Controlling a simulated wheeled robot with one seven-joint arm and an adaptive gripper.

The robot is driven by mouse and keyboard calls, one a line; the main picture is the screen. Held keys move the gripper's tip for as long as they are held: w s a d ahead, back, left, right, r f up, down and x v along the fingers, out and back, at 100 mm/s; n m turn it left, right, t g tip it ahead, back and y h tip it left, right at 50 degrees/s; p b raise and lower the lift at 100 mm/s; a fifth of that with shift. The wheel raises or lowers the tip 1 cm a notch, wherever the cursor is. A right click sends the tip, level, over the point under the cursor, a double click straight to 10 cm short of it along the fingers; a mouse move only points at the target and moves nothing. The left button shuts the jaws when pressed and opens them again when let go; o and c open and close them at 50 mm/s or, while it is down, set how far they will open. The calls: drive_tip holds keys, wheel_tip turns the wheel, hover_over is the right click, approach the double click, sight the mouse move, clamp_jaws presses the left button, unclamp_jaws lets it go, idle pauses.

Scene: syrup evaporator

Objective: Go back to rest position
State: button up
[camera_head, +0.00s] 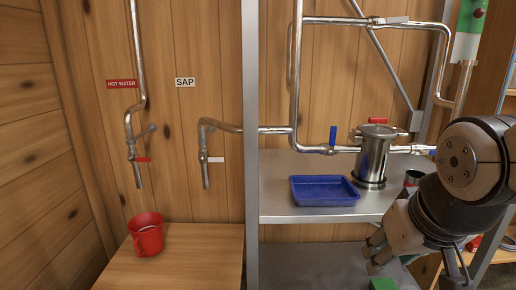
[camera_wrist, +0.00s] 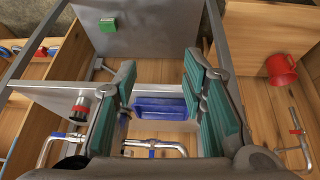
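My gripper (camera_head: 374,252) hangs at the lower right of the head view, in front of the metal shelf unit (camera_head: 280,208) and to the right of the blue tray. In the wrist view my gripper (camera_wrist: 158,68) shows two teal-padded fingers spread apart with nothing held between them. The blue tray (camera_head: 322,191) sits on the upper shelf; it also shows beyond the fingers in the wrist view (camera_wrist: 160,108). My arm covers part of the shelf's right side.
A red mug (camera_head: 146,235) stands on the wooden counter (camera_head: 190,258) at left, below the hot water and sap pipes. A steel canister (camera_head: 373,158) stands on the upper shelf near valve pipes. A green block (camera_wrist: 108,25) lies on the lower shelf. A metal post divides counter and shelves.

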drive_tip(key=s+a+f+g, duration=0.2)
drive_tip(key=s+g, duration=0.2)
drive_tip(key=s, duration=1.1)
wheel_tip(320, 180, up, 15)
drive_tip(key=t+p, duration=0.2)
drive_tip(key=p, duration=1)
drive_tip(key=shift+s+d+f+t+y+p, duration=0.2)
drive_tip(key=shift+d+t+y+p, duration=0.1)
drive_tip(key=shift+d+y+p, duration=0.1)
drive_tip(key=shift+w, duration=0.15)
